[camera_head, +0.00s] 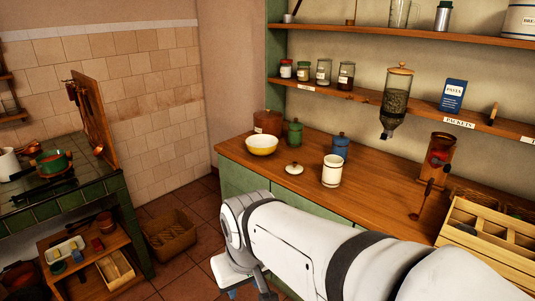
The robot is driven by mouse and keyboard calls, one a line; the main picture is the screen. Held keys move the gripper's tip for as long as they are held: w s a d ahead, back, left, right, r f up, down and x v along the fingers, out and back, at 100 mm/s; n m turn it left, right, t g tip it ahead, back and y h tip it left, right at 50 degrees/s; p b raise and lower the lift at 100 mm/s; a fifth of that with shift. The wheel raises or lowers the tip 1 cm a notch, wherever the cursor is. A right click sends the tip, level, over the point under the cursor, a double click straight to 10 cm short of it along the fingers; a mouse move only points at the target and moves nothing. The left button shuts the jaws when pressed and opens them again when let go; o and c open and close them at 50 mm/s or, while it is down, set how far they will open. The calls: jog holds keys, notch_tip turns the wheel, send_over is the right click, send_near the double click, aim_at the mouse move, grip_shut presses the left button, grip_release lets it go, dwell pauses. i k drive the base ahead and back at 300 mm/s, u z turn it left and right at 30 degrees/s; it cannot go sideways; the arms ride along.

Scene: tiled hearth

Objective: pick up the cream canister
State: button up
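The cream canister (332,172) stands upright and open-topped on the wooden counter, near its front edge. A cream lid with a dark knob (294,168) lies on the counter to its left. A blue lidded canister (341,146) stands just behind it. My white arm stretches across the lower right, in front of the counter and below the canister. My gripper (247,286) shows only in part at the bottom, below the counter's edge and apart from the canister. Its fingertips are not clearly seen.
On the counter (375,185) are a yellow bowl (262,144), a green canister (294,132), a brown canister (268,122) and a tall brown container (440,149). A wooden divided box (490,235) stands at right. A dispenser (395,103) hangs from the shelf. Counter right of the cream canister is clear.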

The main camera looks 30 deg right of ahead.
aim_at(332, 171)
jog(key=z, duration=0.6)
jog(key=i, duration=1.4)
jog(key=z, duration=0.55)
jog(key=k, duration=0.85)
jog(key=z, duration=0.15)
jog(key=i, duration=0.9)
jog(key=u, duration=0.05)
